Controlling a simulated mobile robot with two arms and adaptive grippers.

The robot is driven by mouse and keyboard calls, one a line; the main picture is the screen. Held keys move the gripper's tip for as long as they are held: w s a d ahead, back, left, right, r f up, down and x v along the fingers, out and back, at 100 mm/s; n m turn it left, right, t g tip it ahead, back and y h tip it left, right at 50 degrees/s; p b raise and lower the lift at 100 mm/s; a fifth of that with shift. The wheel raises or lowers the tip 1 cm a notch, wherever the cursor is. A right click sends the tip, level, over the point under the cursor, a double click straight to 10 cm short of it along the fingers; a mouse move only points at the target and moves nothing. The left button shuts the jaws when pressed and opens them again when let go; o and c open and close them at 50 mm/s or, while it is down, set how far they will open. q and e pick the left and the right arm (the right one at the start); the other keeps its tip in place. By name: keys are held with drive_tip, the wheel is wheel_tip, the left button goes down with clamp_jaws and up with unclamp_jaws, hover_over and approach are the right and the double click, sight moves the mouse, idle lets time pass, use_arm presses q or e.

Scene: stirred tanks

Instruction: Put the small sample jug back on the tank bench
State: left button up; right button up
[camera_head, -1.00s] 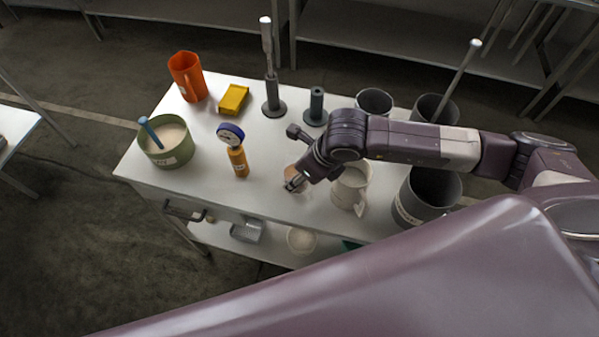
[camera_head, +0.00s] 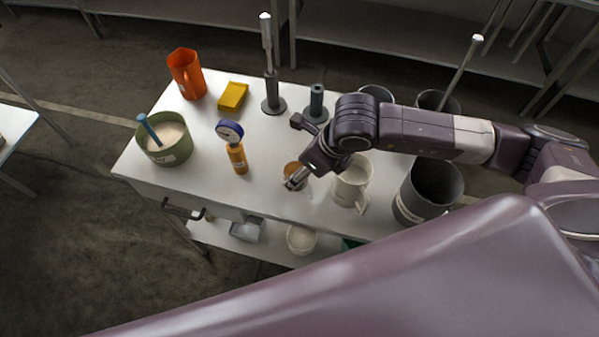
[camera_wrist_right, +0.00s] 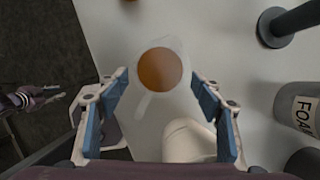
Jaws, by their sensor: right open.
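The small sample jug (camera_head: 294,172), translucent with amber liquid, stands upright on the white tank bench (camera_head: 217,192) near its front edge. In the right wrist view the jug (camera_wrist_right: 160,68) is seen from above, with its handle toward the lower left. My right gripper (camera_head: 297,183) is at the jug and partly hides it in the head view. In the wrist view its blue-padded fingers (camera_wrist_right: 163,88) are apart, with bench showing between them and the jug. My left gripper (camera_wrist_right: 45,97) shows small at the left of the wrist view; its opening is unclear.
A white pitcher (camera_head: 351,184) stands just right of the jug, and a dark grey tank (camera_head: 431,190) beyond it. An amber bottle with a blue gauge (camera_head: 237,158) and a green tub (camera_head: 178,150) stand left. Bare bench lies between bottle and jug.

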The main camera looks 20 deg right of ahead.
drive_tip(key=b+v, duration=0.2)
drive_tip(key=v, duration=0.7)
